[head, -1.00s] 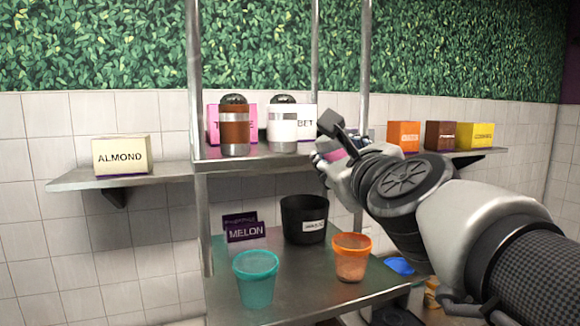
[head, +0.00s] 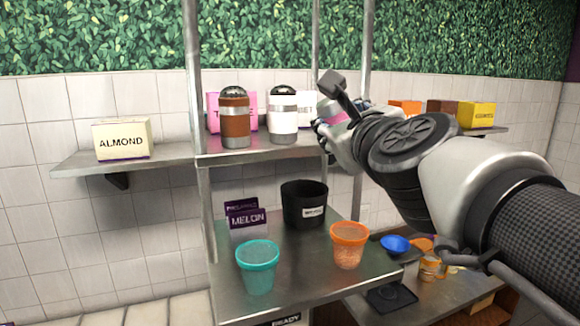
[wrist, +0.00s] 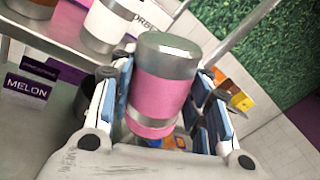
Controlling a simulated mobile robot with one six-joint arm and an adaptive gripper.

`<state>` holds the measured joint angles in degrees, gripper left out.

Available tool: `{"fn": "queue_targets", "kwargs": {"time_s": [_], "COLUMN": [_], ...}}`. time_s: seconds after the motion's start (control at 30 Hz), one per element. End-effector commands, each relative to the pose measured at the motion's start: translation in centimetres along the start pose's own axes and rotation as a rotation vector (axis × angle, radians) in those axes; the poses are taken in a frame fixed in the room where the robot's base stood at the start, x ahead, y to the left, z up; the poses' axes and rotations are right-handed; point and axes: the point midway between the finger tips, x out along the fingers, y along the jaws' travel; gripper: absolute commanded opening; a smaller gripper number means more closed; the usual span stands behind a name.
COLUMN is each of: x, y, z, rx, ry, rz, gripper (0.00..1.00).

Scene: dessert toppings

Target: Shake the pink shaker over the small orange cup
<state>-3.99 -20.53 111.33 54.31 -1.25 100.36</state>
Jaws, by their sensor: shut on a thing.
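The pink shaker (wrist: 163,95) has silver bands and a silver top, and stands nearly upright in the wrist view. My gripper (wrist: 160,115) is shut on it, with blue-padded fingers on both sides. In the head view my gripper (head: 325,130) is at upper-shelf height, right of the white shaker, and mostly hides the pink shaker (head: 336,118). The small orange cup (head: 348,248) stands upright on the lower metal counter, well below my gripper. It has an orange rim and speckled contents.
A brown shaker (head: 235,122) and a white shaker (head: 283,122) stand on the upper shelf (head: 225,158). A teal cup (head: 258,270), a black bin (head: 304,206) and a melon sign (head: 247,220) share the counter (head: 310,272). Metal posts rise beside my gripper. A blue bowl (head: 394,244) sits lower right.

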Motion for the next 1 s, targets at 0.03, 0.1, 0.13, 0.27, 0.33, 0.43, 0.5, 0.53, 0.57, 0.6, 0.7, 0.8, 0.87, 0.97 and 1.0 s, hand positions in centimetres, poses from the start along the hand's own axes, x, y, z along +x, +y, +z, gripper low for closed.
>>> {"fn": "queue_targets", "kwargs": {"time_s": [0.03, 0.1, 0.13, 0.27, 0.33, 0.43, 0.5, 0.53, 0.57, 0.6, 0.7, 0.8, 0.87, 0.97, 1.0], "x": [0.0, 0.0, 0.0, 0.0, 0.0, 0.0, 0.0, 0.0, 0.0, 0.0, 0.0, 0.0, 0.0, 0.0, 0.0], "y": [0.0, 0.0, 0.0, 0.0, 0.0, 0.2, 0.6, 0.8, 1.1, 1.4, 2.3, 3.0, 3.4, 3.5, 3.5], "z": [0.0, 0.0, 0.0, 0.0, 0.0, -0.5, -1.4, -1.8, -2.3, -3.0, -4.8, -6.4, -7.2, -7.5, -7.4], "rx": [0.0, 0.0, 0.0, 0.0, 0.0, 0.0, 0.001, 0.001, 0.001, 0.001, 0.001, 0.0, 0.001, 0.001, 0.001], "ry": [-0.001, -0.001, -0.001, -0.001, -0.001, -0.001, -0.001, 0.0, 0.0, 0.0, 0.0, 0.0, 0.0, -0.001, -0.001], "rz": [-0.001, -0.001, -0.001, -0.001, -0.001, -0.001, -0.001, -0.001, 0.0, 0.0, 0.0, 0.0, 0.0, -0.001, -0.001], "gripper": [0.17, 0.17, 0.17, 0.17, 0.17, 0.17, 0.17, 0.17, 0.17, 0.17, 0.17, 0.17, 0.17, 0.17, 0.17]}}
